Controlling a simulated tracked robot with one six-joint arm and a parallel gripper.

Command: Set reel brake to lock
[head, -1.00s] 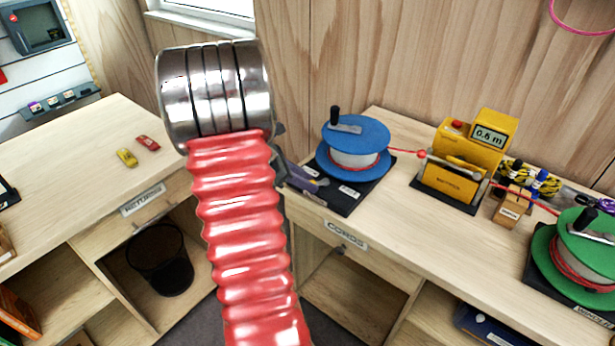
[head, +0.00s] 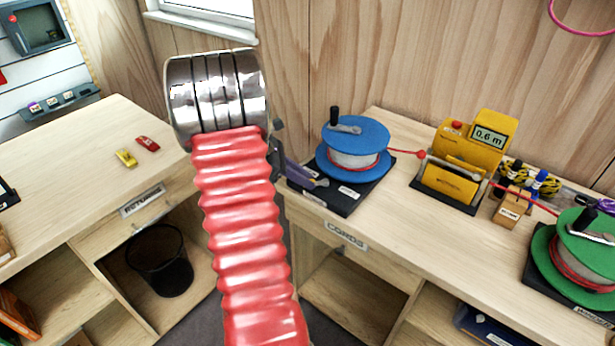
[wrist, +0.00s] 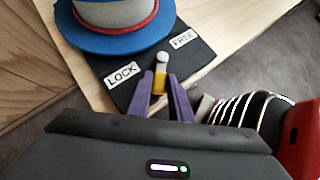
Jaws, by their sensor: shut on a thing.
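The blue cord reel (head: 372,135) stands on a black base plate (head: 347,205) on the bench, and its rim shows in the wrist view (wrist: 115,42). In the wrist view, the white LOCK label (wrist: 122,74) is on the left of the plate and the white FREE label (wrist: 184,38) is on the right. The brake lever, with a pale round knob (wrist: 162,57) and a yellow part, shows between the two labels. My gripper (wrist: 165,88) has its purple fingers shut on the lever's yellow part. In the head view, my gripper (head: 308,178) is at the plate's left edge, partly hidden by my arm.
A yellow meter reading 0.6 m (head: 462,160) stands right of the blue reel, with red cord running to a green reel (head: 580,255). A small wooden block (head: 511,207) and markers are near it. The left bench holds two small items, yellow and red.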

